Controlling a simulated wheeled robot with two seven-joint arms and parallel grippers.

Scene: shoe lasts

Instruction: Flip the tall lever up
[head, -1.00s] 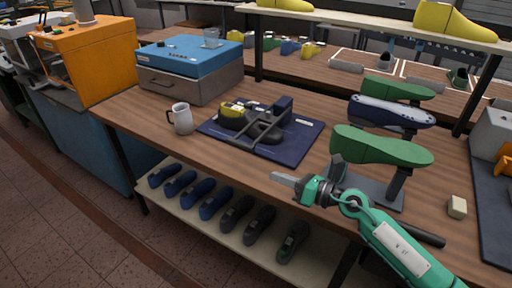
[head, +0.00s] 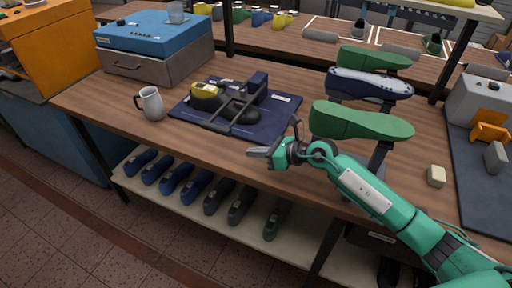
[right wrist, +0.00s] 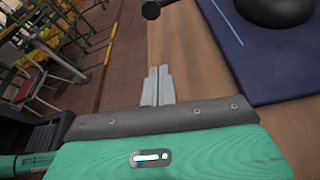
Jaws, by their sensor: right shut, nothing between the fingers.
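A dark fixture (head: 237,127) with black rounded parts, a yellow piece (head: 204,90) and dark bars lies on a navy mat (head: 286,97) on the bench. I cannot tell for sure which bar is the tall lever; the bars lie low and slanted in the head view. My right gripper (head: 252,152) is shut and empty, near the bench's front edge, in front of the mat and apart from the fixture. My left gripper is out of view.
Green shoe lasts (head: 360,122) and a navy one (head: 368,83) sit on a stand to the right. A pale block (head: 436,176) lies right. Several shoes (head: 218,195) line the lower shelf.

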